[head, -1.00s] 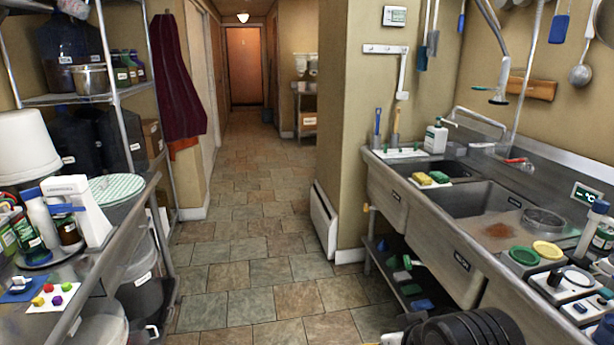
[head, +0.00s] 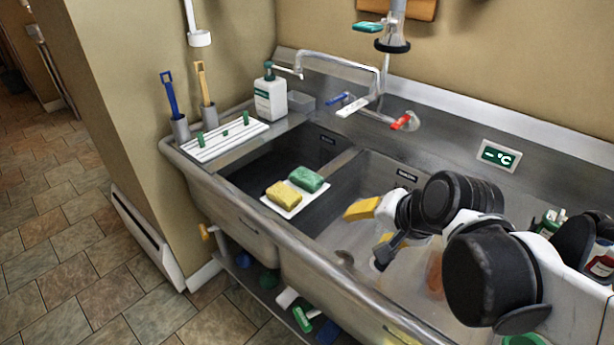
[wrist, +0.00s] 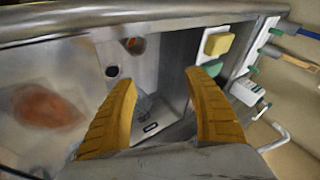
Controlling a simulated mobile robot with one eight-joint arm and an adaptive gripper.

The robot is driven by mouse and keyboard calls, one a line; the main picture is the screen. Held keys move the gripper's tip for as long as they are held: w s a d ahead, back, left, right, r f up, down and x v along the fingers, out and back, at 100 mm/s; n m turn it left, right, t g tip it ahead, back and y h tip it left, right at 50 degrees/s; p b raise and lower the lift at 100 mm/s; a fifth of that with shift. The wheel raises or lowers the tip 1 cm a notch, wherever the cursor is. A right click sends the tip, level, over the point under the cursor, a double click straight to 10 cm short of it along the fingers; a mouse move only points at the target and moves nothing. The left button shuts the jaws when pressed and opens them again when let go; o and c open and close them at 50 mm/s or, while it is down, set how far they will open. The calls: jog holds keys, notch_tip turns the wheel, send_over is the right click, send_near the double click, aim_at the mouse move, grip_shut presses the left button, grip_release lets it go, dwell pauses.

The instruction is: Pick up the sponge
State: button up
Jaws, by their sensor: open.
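Two sponges, a yellow one (head: 283,194) and a green one (head: 306,179), lie side by side on a small white tray (head: 292,210) at the divider between the sink basins. In the wrist view the yellow sponge (wrist: 218,43) and the green sponge (wrist: 212,68) show right of centre, beyond the right finger. My gripper (wrist: 161,77) has two yellow ribbed fingers spread apart with nothing between them.
A faucet (head: 345,62) with a red-handled tap reaches over the sink from the back wall. A soap bottle (head: 270,98), a white ribbed rack (head: 220,139) and two upright brushes stand at the left end. The left basin (head: 257,163) looks empty.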

jog(key=w+a+m+y+p, duration=0.2)
jog(key=w+m+y+p, duration=0.1)
jog(key=w+m, duration=0.65)
jog(key=m+t+y+p, duration=0.2)
jog(key=m+y, duration=0.2)
jog(key=m, duration=0.6)
send_near(317, 182)
jog(key=b+x, duration=0.1)
jog(key=x, duration=0.5)
jog(key=shift+w+a+f, duration=0.15)
jog(key=shift+w+f, duration=0.1)
jog(key=shift+w, duration=0.05)
jog(key=b+x, duration=0.2)
jog(key=x, duration=0.3)
jog(key=shift+w+a+b, duration=0.1)
jog(key=shift+a+b, duration=0.05)
jog(key=shift+b, duration=0.15)
jog(key=shift+r+t, duration=0.1)
jog(key=shift+t, duration=0.2)
jog(key=c, duration=0.6)
